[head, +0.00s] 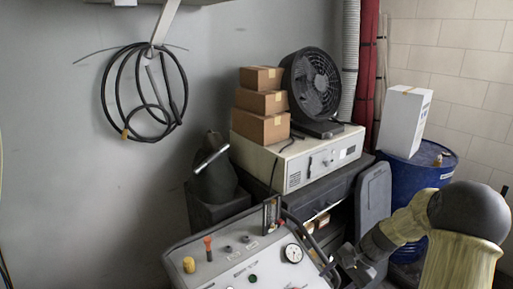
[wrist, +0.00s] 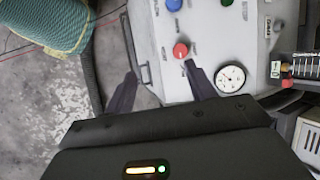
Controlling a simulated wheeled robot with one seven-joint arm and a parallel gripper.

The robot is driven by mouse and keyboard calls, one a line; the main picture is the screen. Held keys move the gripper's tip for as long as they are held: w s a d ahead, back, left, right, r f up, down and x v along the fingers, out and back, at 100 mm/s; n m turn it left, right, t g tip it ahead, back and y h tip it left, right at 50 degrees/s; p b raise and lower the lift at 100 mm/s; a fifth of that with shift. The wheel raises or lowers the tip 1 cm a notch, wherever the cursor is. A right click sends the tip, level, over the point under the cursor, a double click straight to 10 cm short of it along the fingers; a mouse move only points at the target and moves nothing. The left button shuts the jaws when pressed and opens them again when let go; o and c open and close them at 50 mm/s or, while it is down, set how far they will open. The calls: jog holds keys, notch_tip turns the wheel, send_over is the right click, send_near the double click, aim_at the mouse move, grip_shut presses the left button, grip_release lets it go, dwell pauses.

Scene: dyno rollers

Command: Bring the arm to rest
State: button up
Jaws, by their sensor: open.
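My arm (head: 405,222) comes in from the lower right of the head view, with a dark round joint and yellowish covering. My gripper (wrist: 160,70) shows in the wrist view with two dark fingers spread apart. Nothing is seen between them. The fingers lie over the left edge of a pale control panel (wrist: 225,48), with the right finger near a red knob (wrist: 180,50). In the head view my gripper is partly seen beside the right side of the panel (head: 215,268); its fingertips are hard to make out there.
A gauge (wrist: 230,78) sits on the panel. Behind are a beige instrument (head: 290,165), stacked cardboard boxes (head: 262,103), a black fan (head: 313,85) and a blue drum (head: 405,185) bearing a white box (head: 403,118). A teal roll (wrist: 45,22) lies on the floor (wrist: 45,110).

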jog(key=s+a+r+n+t+h, duration=0.1)
jog(key=s+a+r+n+h, duration=0.2)
jog(key=s, duration=0.4)
jog(key=s+a+r+n+t+h, duration=0.1)
jog(key=s+a+r+n+h, duration=0.2)
jog(key=s+a+n, duration=0.2)
jog(key=s+n, duration=0.1)
jog(key=s, duration=0.2)
jog(key=shift+a+r, duration=0.25)
jog(key=shift+a, duration=0.1)
